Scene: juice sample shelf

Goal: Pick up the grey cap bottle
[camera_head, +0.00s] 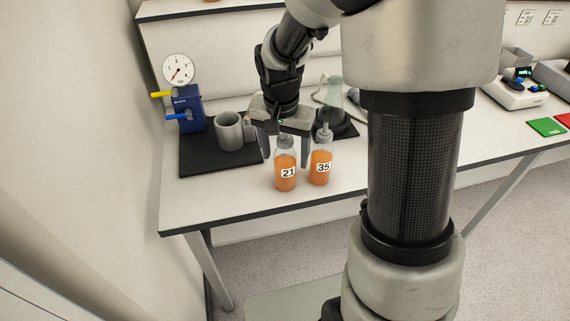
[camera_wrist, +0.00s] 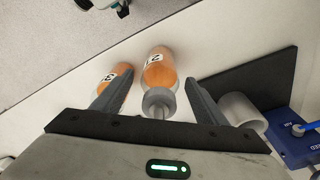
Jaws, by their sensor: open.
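Two bottles of orange juice stand upright near the table's front edge. The bottle labelled 21 (camera_head: 286,175) has a grey cap (camera_head: 286,142); in the wrist view this bottle (camera_wrist: 160,71) lies between my fingers, cap toward me. The bottle labelled 35 (camera_head: 320,170) stands just to its right and also has a greyish top; in the wrist view it (camera_wrist: 118,72) is partly hidden by the left finger. My gripper (camera_head: 286,162) is open and points down around bottle 21, one finger on each side. The right finger passes between the two bottles. I cannot tell whether the fingers touch either bottle.
A glass flask (camera_head: 334,92) stands on a dark base behind bottle 35. The table front left is clear.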

